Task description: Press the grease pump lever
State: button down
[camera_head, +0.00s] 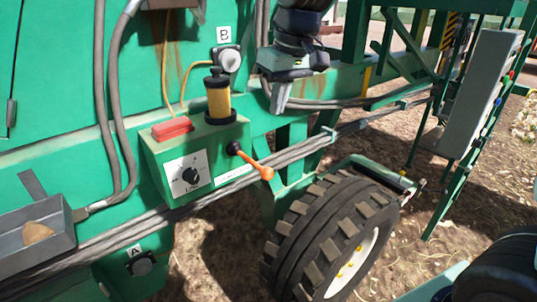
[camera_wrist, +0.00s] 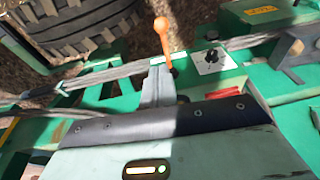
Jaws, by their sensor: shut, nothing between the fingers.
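The grease pump box (camera_head: 160,165) is green and sits on the side of the machine. Its lever (camera_head: 254,162) has a black pivot and an orange handle slanting down to the right. A yellow reservoir (camera_head: 218,98) with black caps stands on top. My gripper (camera_head: 278,110) is shut and empty, pointing down, above and slightly right of the lever, apart from it in the head view. In the wrist view the orange lever (camera_wrist: 163,38) shows just beyond my fingertips (camera_wrist: 159,68); its base is partly hidden by them, and I cannot tell the exact gap.
A dial (camera_head: 190,175) and a red block (camera_head: 172,128) are on the box. Grey cables (camera_head: 290,152) run along the frame below the gripper. A large tyre (camera_head: 325,240) stands below right. An open grey tray (camera_head: 35,240) is at lower left.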

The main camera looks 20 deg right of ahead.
jog(key=p, duration=0.3)
send_over(272, 176)
jog(key=w, duration=0.3)
jog(key=f, duration=0.9)
jog(key=shift+s+d+f, duration=0.1)
jog(key=shift+s+d, duration=0.05)
jog(key=shift+d, duration=0.15)
jog(key=shift+s+a+f+p, duration=0.15)
jog(key=shift+s+f+p, duration=0.1)
jog(key=shift+f, duration=0.75)
jog(key=shift+s+a+f+p, duration=0.1)
jog(key=shift+s+f+p, duration=0.1)
jog(key=shift+f, duration=0.75)
jog(key=shift+f, duration=0.1)
